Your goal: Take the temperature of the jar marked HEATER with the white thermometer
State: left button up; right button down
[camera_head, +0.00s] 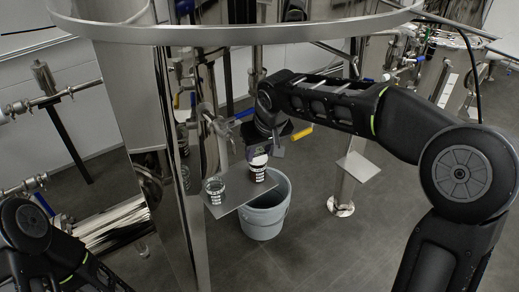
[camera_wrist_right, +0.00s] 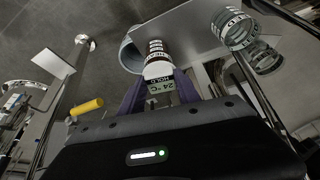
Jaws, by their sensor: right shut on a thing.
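My right gripper (camera_head: 257,152) is above the right-hand jar (camera_head: 258,172) on a small metal shelf (camera_head: 236,199). In the right wrist view its purple fingers are shut on the white thermometer (camera_wrist_right: 161,87). The display reads 24 °C with HOLD. The thermometer's lower end points at this jar (camera_wrist_right: 155,48) and overlaps it; I cannot tell whether the tip is inside. A second clear jar (camera_head: 215,190) with a banded label stands to the left on the shelf, and shows in the wrist view (camera_wrist_right: 232,28). I cannot read HEATER on either label. My left gripper is out of frame.
A grey bucket (camera_head: 266,214) stands on the floor below the shelf. A shiny steel tank (camera_head: 165,130) is left of the shelf. A yellow-handled valve (camera_head: 299,134) is just right of the gripper. A small plate on a post (camera_head: 358,167) stands further right, with open floor around it.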

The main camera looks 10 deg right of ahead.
jog(key=shift+f, duration=0.25)
jog(key=c, duration=0.8)
grip_release()
jog(key=shift+o, duration=0.2)
jog(key=shift+s+r, duration=0.15)
jog(key=shift+r, duration=0.4)
jog(key=s+d+r+b, duration=0.1)
jog(key=s, duration=0.5)
jog(key=s+d+r+b, duration=0.1)
jog(key=s+r, duration=0.1)
jog(key=s, duration=0.5)
jog(key=shift+s+d+r, duration=0.15)
jog(key=shift+s+r, duration=0.05)
jog(key=shift+r, duration=0.05)
